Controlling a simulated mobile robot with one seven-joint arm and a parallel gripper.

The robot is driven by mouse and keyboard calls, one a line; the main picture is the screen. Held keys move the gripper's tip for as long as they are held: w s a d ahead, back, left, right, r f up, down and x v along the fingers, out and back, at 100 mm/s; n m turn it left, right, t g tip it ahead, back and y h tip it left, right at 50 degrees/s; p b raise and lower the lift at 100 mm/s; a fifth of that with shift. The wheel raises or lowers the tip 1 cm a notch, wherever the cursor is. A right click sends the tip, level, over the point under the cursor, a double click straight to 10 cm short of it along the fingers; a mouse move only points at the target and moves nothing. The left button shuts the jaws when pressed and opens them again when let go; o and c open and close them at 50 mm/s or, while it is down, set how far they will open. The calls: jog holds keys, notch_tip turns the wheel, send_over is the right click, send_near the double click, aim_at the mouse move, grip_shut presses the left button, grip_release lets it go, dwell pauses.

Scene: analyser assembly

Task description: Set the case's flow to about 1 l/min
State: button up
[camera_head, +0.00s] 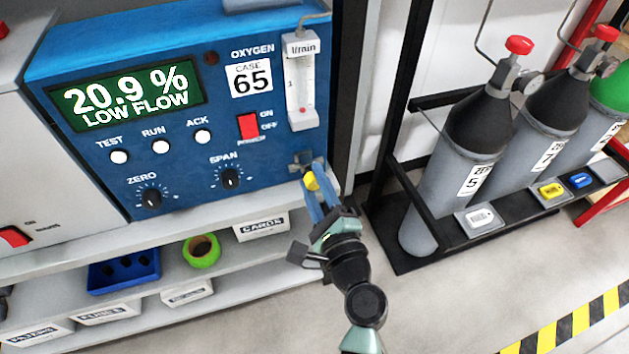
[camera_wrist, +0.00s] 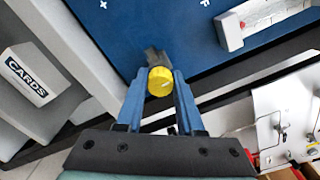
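The blue analyser case (camera_head: 215,130) stands on a shelf, labelled CASE 65, and its green display (camera_head: 128,96) reads 20.9 % LOW FLOW. The flow tube (camera_head: 300,80), marked l/min, is on the case's right side. The yellow flow knob (camera_head: 311,181) is below the tube at the case's lower right. My gripper (camera_head: 313,182) is at the knob. In the wrist view the yellow knob (camera_wrist: 160,81) sits between the tips of my blue fingers (camera_wrist: 160,88), which appear to touch its two sides. The float's level in the tube is too small to read.
The red power switch (camera_head: 248,126) and two black dials, ZERO (camera_head: 151,198) and SPAN (camera_head: 230,178), are on the case. Gas cylinders (camera_head: 460,150) stand in a black rack at right.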

grip_shut()
